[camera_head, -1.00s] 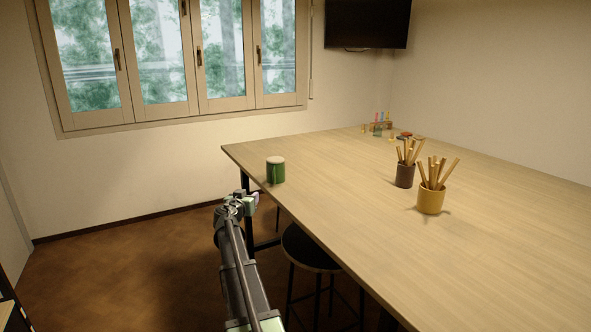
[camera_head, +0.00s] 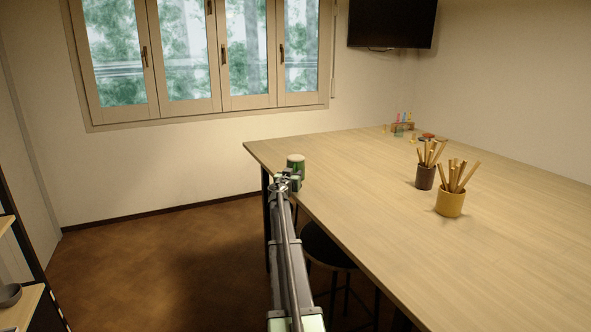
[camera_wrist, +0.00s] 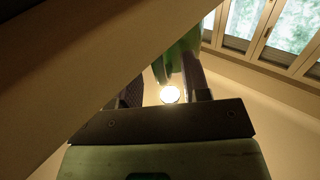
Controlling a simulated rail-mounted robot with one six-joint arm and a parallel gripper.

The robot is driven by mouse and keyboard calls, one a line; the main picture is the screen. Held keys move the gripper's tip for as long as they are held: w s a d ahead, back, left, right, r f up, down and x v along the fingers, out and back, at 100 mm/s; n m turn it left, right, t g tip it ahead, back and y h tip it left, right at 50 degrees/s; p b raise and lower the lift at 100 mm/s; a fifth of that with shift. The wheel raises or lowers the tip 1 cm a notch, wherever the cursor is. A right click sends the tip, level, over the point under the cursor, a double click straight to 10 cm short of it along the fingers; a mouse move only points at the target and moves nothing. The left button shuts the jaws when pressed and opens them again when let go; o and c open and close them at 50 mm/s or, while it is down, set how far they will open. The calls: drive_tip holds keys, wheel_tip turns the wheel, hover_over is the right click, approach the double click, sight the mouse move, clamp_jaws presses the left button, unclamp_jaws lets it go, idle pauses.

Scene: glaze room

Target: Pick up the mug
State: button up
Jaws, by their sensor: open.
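The mug (camera_head: 296,160) is green with a pale top band. It stands upright near the far left corner of the table (camera_head: 400,235), close to the edge. My gripper (camera_head: 290,178) is just in front of the mug and hides its lower part. In the wrist view a green part of the mug (camera_wrist: 184,48) shows beyond the open fingers (camera_wrist: 163,88), nearer the right one. I cannot tell whether the fingers touch it.
In the wrist view the table's edge (camera_wrist: 90,65) crosses close beside the left finger. A stool (camera_head: 325,247) stands under the table. Table between is clear.

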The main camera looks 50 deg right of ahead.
drive_tip(key=shift+w+d, duration=0.25)
drive_tip(key=shift+d, duration=0.3)
drive_tip(key=shift+a, duration=0.1)
clamp_jaws()
drive_tip(key=shift+r, duration=0.15)
wheel_tip(320, 180, up, 20)
drive_tip(key=p, duration=2)
drive_tip(key=shift+s+f, duration=0.1)
drive_tip(key=shift+f, duration=0.1)
